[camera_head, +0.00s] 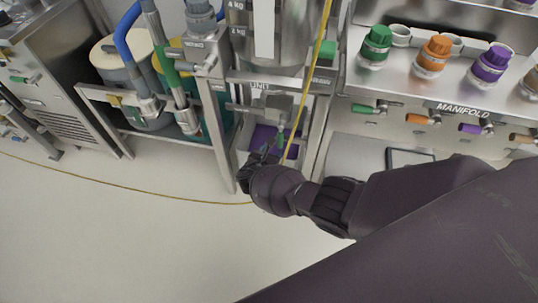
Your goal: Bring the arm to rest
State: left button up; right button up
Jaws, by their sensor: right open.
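My right arm comes in from the right edge and reaches to the lower middle of the view. Its gripper (266,156) is at the front of a narrow metal frame, beside a purple bin (263,137) low inside it. The jaws are open; the wrist hides much of them. Whether the fingers touch the bin cannot be told. My left gripper is not in view.
A yellow cord (307,78) hangs down past my wrist and runs left across the floor. A manifold bench (450,100) with coloured caps and valves stands at the right. A metal rack (160,112) with hoses and drums stands at the left.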

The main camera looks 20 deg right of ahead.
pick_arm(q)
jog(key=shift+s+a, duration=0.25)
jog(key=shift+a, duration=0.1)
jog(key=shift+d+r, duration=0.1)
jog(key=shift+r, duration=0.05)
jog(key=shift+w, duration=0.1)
